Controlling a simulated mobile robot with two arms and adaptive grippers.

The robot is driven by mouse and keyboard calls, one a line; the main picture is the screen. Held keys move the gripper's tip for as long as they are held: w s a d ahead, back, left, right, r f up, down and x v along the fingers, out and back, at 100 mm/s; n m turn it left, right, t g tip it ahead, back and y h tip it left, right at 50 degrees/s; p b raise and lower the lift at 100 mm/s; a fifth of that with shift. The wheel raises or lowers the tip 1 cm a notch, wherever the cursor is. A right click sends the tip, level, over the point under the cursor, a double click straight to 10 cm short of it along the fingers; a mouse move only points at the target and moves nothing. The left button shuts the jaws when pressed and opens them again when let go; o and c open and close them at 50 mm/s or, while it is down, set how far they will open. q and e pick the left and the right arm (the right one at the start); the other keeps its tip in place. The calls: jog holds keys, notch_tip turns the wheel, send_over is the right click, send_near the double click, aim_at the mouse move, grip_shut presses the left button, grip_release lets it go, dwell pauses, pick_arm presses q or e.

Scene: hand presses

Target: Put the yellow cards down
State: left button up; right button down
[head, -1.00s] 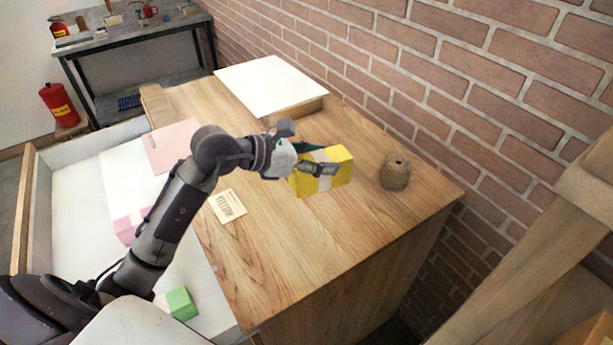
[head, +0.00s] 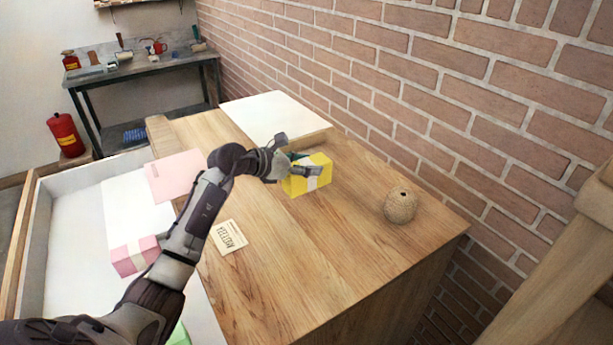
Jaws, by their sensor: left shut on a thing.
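The yellow cards (head: 319,180) are a block-shaped stack with a pale band around the middle. They are at or just above the wooden table top (head: 290,262); I cannot tell whether they touch it. My left gripper (head: 298,165) is shut on the yellow cards, with one finger across the near side and the other partly hidden behind. A small cream label card with printed letters (head: 231,237) lies flat on the table, left of the cards and nearer to me. My right gripper is not in view.
A ball of twine (head: 401,205) stands right of the cards. A white board (head: 274,117) lies behind them. A white tray (head: 90,175) at left holds a pink stack (head: 134,256) and a green block (head: 180,336). The table front is clear.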

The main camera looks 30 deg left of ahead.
aim_at(306, 178)
pick_arm(q)
notch_tip(306, 178, down, 4)
jog(key=shift+r+p, duration=0.1)
jog(key=shift+p, duration=0.2)
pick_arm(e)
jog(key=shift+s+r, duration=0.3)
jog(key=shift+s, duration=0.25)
pick_arm(q)
jog(key=shift+f, duration=0.2)
jog(key=o, duration=1.4)
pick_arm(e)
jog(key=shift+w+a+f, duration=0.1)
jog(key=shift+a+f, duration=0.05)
